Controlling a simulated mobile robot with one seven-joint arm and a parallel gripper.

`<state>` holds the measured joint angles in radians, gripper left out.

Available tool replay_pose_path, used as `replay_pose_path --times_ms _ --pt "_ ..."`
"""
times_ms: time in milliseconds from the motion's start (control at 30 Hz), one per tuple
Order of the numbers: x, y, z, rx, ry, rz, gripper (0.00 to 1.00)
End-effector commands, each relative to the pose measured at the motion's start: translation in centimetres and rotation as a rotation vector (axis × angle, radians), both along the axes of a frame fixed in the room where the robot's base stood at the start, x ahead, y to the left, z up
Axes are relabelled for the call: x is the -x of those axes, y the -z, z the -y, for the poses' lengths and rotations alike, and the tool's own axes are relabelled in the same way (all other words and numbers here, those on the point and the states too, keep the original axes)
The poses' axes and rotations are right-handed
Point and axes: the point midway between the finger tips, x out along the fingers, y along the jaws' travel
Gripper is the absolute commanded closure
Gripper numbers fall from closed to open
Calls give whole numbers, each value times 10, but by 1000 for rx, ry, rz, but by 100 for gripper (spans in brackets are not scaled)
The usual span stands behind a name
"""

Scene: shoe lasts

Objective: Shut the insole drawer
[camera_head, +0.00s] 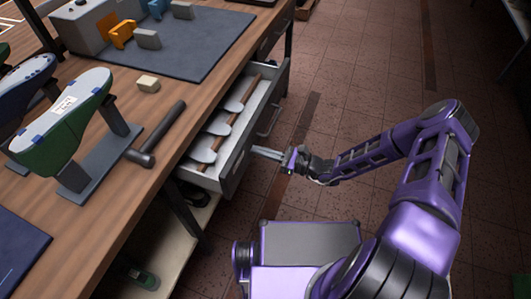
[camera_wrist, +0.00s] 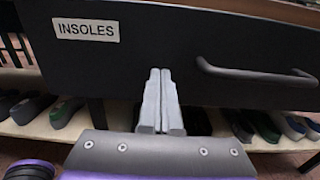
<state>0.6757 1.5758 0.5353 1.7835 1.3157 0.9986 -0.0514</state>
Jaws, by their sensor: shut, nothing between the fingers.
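The insole drawer (camera_head: 236,165) stands pulled out from under the workbench in the head view. White insoles and a long brown rod lie inside it. In the wrist view its dark front (camera_wrist: 140,50) carries a white "INSOLES" label (camera_wrist: 86,30) at left and a bar handle (camera_wrist: 255,72) at right. My gripper (camera_head: 256,151) is in front of the drawer front in the head view. In the wrist view its two grey fingers (camera_wrist: 160,75) are together and empty, left of the handle, with tips at or very near the front. I cannot tell whether they touch it.
The wooden workbench (camera_head: 105,245) holds a hammer (camera_head: 158,135), a green shoe last (camera_head: 62,130) on a stand and a dark mat (camera_head: 185,50) with small blocks. A lower shelf (camera_wrist: 30,128) holds several shoe lasts. Tiled floor is open behind my arm.

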Motion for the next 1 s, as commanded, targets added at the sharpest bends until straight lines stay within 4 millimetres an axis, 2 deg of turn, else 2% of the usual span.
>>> replay_pose_path --times_ms 167,400,600,800,1000 --pt "-8 1 -26 -2 -3 1 100" --pt "-28 1 -81 -3 -3 1 100" --pt "-41 1 -116 -1 -3 1 100" --pt "-48 1 -135 -1 -1 0 100" --pt "-52 0 -143 -1 0 1 100"
